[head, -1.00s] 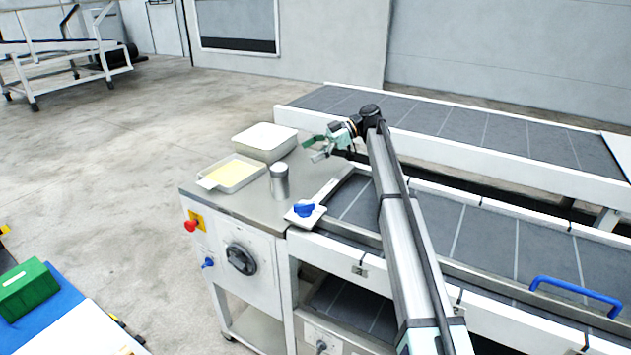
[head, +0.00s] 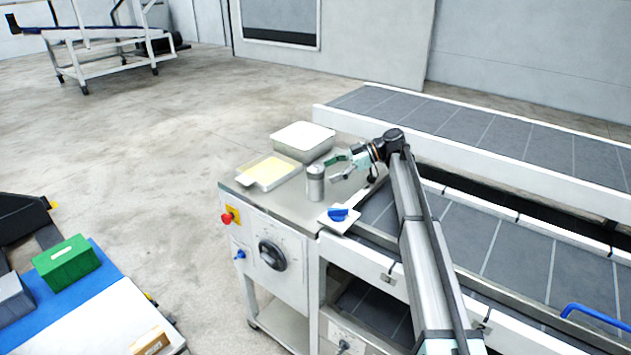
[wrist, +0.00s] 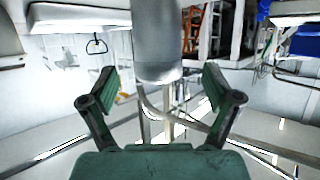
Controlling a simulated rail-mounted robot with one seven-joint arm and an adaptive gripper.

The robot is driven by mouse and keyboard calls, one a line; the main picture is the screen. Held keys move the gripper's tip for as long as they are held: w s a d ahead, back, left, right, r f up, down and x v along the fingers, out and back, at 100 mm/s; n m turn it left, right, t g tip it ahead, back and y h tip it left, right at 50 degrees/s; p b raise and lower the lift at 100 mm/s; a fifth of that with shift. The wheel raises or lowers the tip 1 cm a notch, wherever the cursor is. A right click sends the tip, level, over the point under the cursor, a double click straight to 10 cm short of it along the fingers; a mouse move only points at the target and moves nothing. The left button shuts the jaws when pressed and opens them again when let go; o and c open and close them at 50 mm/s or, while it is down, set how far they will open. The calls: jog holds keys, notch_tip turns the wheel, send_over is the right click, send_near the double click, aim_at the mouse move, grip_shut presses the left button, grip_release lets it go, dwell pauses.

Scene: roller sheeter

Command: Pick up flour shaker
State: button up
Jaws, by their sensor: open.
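The flour shaker (head: 315,186) is a grey metal cylinder with a pale top. It stands upright on the steel top (head: 283,208) of the machine's end cabinet. My gripper (head: 342,168) is open just to the right of the shaker and slightly behind it. In the wrist view the shaker (wrist: 157,45) is large and centred, beyond and between the open fingers of my gripper (wrist: 160,88). No contact between fingers and shaker can be made out.
A white tub (head: 302,140) and a tray with a yellow layer (head: 250,182) stand left of and behind the shaker. A white scoop-like tool with a blue knob (head: 338,214) lies in front. Conveyor belts (head: 530,255) stretch right. A green box (head: 66,262) is at lower left.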

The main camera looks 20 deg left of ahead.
aim_at(316, 176)
jog(key=shift+p+x, duration=1.45)
jog(key=shift+x, duration=0.9)
jog(key=shift+s+a+f, duration=0.1)
jog(key=shift+s+a, duration=0.05)
jog(key=shift+a, duration=0.25)
jog(key=c, duration=1.4)
